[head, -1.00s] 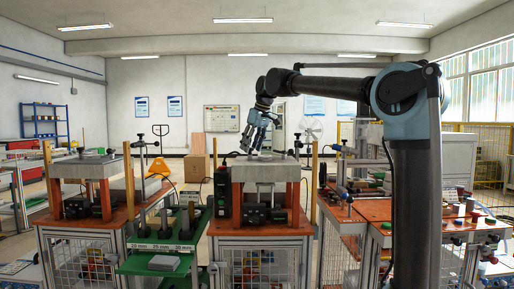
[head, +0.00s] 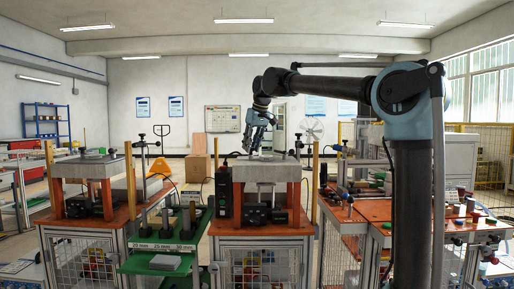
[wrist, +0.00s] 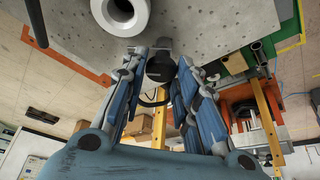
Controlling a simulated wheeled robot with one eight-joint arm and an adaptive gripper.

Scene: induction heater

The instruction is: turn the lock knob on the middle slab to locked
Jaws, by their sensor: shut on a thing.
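The middle slab (head: 260,172) is a grey concrete block on orange-red posts, straight ahead in the head view. Its speckled face (wrist: 215,25) fills the top of the wrist view. My gripper (head: 252,150) points down at the slab's top. In the wrist view, the blue fingers of my gripper (wrist: 160,62) are closed in from both sides on a small black lock knob (wrist: 160,70) near the slab's edge. The fingers hide part of the knob, and its locked or unlocked position cannot be told. In the head view the knob is too small to make out.
A white ring-shaped part (wrist: 122,14) lies on the slab close to the fingers. A similar slab (head: 88,168) stands at the left. A green rack (head: 165,245) stands between the benches, and a cluttered orange bench (head: 440,232) is at the right.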

